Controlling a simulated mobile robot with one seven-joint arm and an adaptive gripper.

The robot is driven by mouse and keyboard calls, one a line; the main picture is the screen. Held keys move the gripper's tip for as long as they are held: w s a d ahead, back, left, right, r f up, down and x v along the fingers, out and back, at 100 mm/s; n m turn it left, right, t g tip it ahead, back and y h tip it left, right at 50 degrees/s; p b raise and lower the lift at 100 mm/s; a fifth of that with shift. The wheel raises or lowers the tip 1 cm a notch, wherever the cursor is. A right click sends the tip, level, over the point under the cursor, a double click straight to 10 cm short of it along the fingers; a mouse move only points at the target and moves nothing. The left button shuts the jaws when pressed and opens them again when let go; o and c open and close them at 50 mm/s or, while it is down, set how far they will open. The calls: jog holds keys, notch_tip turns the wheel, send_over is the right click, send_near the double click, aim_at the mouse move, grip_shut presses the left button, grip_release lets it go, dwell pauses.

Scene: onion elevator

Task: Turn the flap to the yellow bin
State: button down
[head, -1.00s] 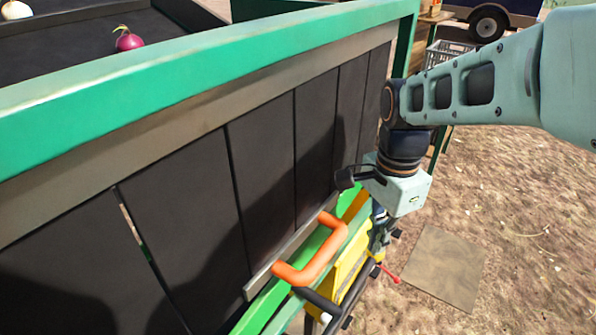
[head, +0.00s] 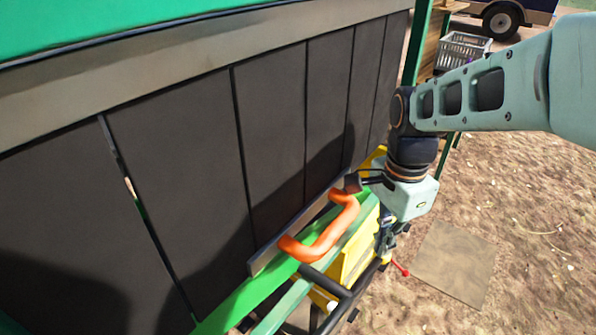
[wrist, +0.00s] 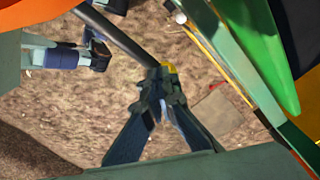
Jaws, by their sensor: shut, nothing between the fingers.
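An orange U-shaped handle (head: 325,236) sits low in front of the dark panelled side of the machine, at the green rail. I cannot tell for sure that it belongs to the flap. Yellow parts (head: 352,262) show below it, partly hidden by rails; whether they are the yellow bin is unclear. My gripper (head: 388,242) points down just right of the handle, apart from it, its tips hard to make out. In the wrist view my gripper (wrist: 166,80) has its fingers together and empty, with the dirt ground behind. Orange (wrist: 50,25) shows at upper left there.
A black bar (head: 340,300) and green rails (head: 255,300) run below the handle. A flat board (head: 450,262) lies on open dirt at right. A grey crate (head: 463,50) stands behind.

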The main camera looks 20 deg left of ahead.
jog(key=shift+s+d+f, duration=0.15)
jog(key=shift+s+f, duration=0.05)
jog(key=shift+f, duration=0.45)
jog(key=s+d+r+p, duration=0.1)
jog(key=d+r+p, duration=0.2)
jog(key=d+r, duration=0.1)
jog(key=shift+s+d+r+p, duration=0.15)
jog(key=shift+d+r+p, duration=0.2)
jog(key=shift+r, duration=0.3)
jog(key=shift+a, duration=0.1)
